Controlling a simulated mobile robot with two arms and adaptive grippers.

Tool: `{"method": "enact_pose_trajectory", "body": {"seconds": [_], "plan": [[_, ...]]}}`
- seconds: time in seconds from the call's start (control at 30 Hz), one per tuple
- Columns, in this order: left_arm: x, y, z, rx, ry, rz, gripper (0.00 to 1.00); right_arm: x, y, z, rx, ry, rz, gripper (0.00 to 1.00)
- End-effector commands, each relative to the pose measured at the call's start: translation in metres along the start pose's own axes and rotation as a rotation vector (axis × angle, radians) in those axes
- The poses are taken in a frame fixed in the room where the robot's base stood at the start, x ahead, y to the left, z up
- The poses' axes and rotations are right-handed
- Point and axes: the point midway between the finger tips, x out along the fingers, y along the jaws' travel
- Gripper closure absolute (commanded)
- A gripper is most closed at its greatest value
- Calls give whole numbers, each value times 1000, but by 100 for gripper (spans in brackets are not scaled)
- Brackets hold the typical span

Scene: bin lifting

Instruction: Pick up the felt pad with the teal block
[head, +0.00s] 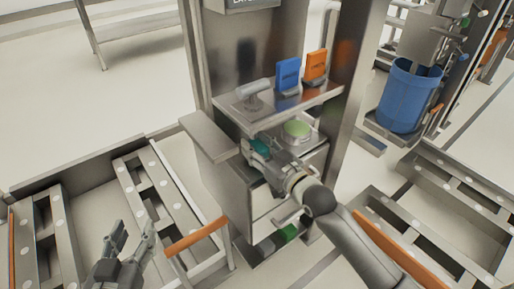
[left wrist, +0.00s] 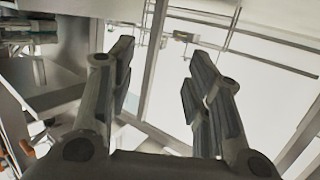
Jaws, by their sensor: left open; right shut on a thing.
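The teal block of the felt pad (head: 259,147) shows at the front left of the cabinet's middle level, at the tip of my right gripper (head: 263,154). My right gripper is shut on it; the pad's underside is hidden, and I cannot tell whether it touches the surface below. My left gripper (head: 132,240) is open and empty, low on the left, away from the pad. In the left wrist view its two fingers (left wrist: 160,85) stand apart with nothing between them.
Above, a shelf (head: 310,103) holds a grey cylinder (head: 252,88), a blue item (head: 288,75) and an orange item (head: 315,66). A round green-topped dish (head: 297,129) sits right of my right gripper. Metal frames flank the cabinet. A blue bin (head: 408,97) stands back right.

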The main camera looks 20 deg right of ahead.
Motion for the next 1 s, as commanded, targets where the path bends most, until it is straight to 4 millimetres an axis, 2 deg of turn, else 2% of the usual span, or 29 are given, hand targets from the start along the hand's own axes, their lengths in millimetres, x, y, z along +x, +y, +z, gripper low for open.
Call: {"method": "enact_pose_trajectory", "body": {"seconds": [0.13, 0.37, 0.7, 1.0], "plan": [[-1, 0, 4, 0, -30, -1, 54, 0, 0, -4, -1, 2, 0, 86], [-10, -4, 34, 0, -185, -9, 54, 0, 0, -17, -1, 2, 0, 86], [-43, -13, 89, -2, -506, -30, 54, -68, 0, -15, -1, -4, -1, 86], [-79, -17, 123, -7, -738, -43, 54, -126, 0, -15, 0, -4, -1, 86]]}}
